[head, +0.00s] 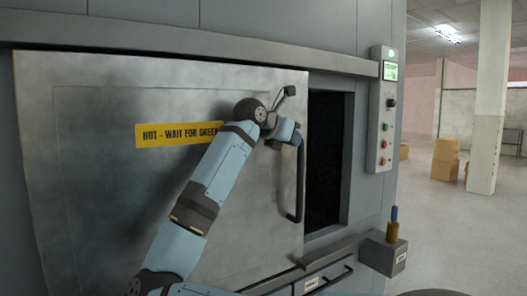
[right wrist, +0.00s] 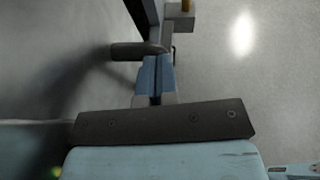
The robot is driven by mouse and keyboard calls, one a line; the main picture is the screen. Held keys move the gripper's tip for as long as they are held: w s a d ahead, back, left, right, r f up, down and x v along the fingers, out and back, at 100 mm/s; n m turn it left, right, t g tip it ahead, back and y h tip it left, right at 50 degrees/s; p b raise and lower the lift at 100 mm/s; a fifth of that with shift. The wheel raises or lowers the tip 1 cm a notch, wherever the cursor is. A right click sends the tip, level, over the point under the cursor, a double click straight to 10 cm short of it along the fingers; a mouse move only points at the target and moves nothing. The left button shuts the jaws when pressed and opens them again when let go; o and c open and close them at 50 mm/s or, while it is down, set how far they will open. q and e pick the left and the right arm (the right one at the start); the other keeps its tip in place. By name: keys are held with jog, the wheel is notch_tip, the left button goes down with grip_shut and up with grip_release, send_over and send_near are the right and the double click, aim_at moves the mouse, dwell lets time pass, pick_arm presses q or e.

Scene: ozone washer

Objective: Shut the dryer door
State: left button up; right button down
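The dryer door (head: 100,190) is a large grey metal sliding panel with a yellow "HOT - WAIT FOR GREEN" label (head: 178,134). It stands partly open: a dark opening (head: 325,160) shows between its right edge and the frame. A black bar handle (head: 300,185) is upright near that edge. My right gripper (head: 297,138) is at the handle's upper end. My left gripper is not in view.
A control panel (head: 384,110) with a green screen and buttons is right of the opening. A small grey box (head: 385,252) with a blue-and-yellow piece on it juts out below. A drawer (head: 325,280) sits under the door. Cardboard boxes (head: 445,158) and a pillar (head: 487,100) stand farther right.

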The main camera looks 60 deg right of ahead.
pick_arm(q)
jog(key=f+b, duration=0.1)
jog(key=b, duration=0.2)
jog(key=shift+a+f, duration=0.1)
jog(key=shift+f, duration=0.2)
pick_arm(e)
jog(key=s+d, duration=0.5)
jog(key=d, duration=0.4)
jog(key=s+d, duration=0.5)
jog(key=d, duration=0.5)
jog(key=s+d, duration=0.5)
jog(key=d, duration=0.4)
jog(key=shift+s+d, duration=0.25)
jog(key=shift+r, duration=0.1)
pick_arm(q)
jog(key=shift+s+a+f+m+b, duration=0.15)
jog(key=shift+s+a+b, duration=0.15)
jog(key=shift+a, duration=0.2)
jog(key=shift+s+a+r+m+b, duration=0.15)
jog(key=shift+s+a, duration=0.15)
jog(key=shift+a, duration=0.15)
pick_arm(e)
jog(key=f+v, duration=0.1)
jog(key=v, duration=1.3)
jog(key=shift+a, duration=0.2)
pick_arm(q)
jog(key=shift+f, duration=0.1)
pick_arm(e)
jog(key=shift+w+d, duration=0.1)
